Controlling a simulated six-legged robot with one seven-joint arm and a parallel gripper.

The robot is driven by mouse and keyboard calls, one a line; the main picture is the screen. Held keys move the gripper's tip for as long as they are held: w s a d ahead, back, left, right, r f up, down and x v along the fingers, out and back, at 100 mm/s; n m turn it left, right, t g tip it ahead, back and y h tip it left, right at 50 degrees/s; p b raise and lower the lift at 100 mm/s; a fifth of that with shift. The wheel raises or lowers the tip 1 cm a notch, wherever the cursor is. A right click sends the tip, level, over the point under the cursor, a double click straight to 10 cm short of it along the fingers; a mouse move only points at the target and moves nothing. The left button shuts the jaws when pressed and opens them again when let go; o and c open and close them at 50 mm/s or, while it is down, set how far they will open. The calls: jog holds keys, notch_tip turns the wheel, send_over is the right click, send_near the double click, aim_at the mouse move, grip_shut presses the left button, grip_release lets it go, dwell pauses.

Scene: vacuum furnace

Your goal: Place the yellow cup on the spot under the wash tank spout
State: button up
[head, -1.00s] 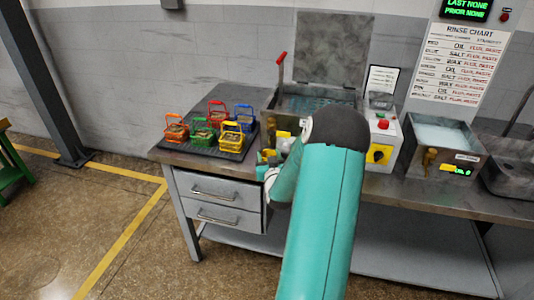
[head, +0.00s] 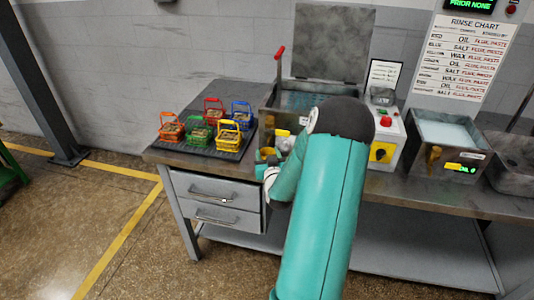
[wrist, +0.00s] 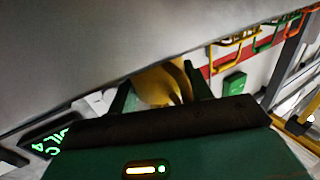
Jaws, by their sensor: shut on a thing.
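My gripper (wrist: 160,92) shows in the wrist view with its two green fingers on either side of a dull yellow, rounded thing, taken as the yellow cup (wrist: 163,84). A grey surface covers its upper part. In the head view my gripper (head: 268,165) is at the counter's front edge, left of the arm, partly hidden; the cup cannot be made out clearly there. A tank with a raised lid (head: 333,42) stands behind my arm. Another tank (head: 447,137) to the right has a brass spout (head: 434,157) and a green display. The spot under a spout is not visible.
Several coloured baskets stand on a dark mat (head: 230,155) left of my gripper. A control box (head: 387,145) with a red button stands between the tanks. A drawer unit (head: 213,200) is below the counter. The floor at left is open.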

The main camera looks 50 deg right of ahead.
jog(key=shift+s+f, duration=0.15)
jog(key=shift+f, duration=0.05)
jog(key=o, duration=0.8)
jog(key=shift+r, duration=0.2)
jog(key=v, duration=1.1)
jog(key=shift+s+a, duration=0.25)
jog(key=shift+a, duration=0.05)
